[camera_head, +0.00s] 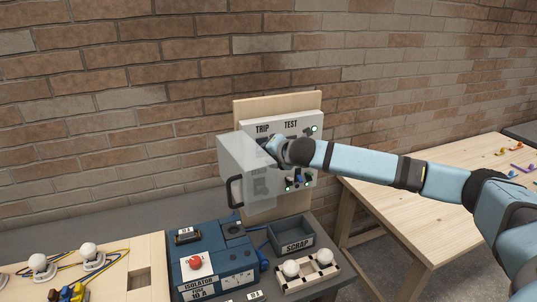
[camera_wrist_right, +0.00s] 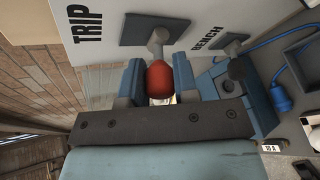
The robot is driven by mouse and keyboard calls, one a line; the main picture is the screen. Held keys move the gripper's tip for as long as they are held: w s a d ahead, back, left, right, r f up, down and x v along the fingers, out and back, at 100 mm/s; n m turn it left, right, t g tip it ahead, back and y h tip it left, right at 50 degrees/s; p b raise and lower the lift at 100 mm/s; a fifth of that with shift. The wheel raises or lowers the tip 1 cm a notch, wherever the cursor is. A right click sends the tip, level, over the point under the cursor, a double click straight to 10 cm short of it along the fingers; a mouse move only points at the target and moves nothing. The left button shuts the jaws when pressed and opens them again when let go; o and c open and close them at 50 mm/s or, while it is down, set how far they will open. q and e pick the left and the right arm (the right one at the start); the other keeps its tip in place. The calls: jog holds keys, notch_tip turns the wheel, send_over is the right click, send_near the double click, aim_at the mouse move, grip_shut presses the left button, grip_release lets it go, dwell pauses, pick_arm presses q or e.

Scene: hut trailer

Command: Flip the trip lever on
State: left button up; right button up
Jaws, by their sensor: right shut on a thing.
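The white control panel (camera_head: 308,122) with the words TRIP and TEST is fixed to a wooden backboard. In the right wrist view, the trip lever has a red knob (camera_wrist_right: 158,80) on a metal stem rising from a dark plate beside the word TRIP. My right gripper (camera_wrist_right: 157,86) is shut on the red knob, one blue finger on each side. In the head view, my right gripper (camera_head: 272,150) is at the panel's left half and hides the lever. My left gripper is not in view.
A clear cover (camera_head: 232,160) with a black handle (camera_head: 235,192) stands swung open on the panel's left. Another lever (camera_wrist_right: 236,68) marked BENCH is beside the trip lever. Below are a blue isolator box (camera_head: 222,262), a SCRAP tray (camera_head: 298,246) and a lamp block (camera_head: 307,285).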

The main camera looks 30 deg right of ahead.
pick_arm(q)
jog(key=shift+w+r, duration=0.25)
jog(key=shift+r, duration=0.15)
pick_arm(e)
jog(key=shift+w+r+g, duration=0.15)
jog(key=shift+r+g, duration=0.25)
jog(key=shift+g, duration=0.5)
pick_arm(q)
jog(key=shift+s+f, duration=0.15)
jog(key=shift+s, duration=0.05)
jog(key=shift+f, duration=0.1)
pick_arm(e)
jog(key=o, duration=0.9)
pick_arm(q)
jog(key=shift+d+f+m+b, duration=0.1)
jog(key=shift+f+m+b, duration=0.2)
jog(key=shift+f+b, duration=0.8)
pick_arm(e)
jog(key=shift+d+v, duration=0.1)
jog(key=shift+v, duration=3.35)
jog(key=shift+d+v, duration=0.15)
jog(key=shift+v, duration=3.3)
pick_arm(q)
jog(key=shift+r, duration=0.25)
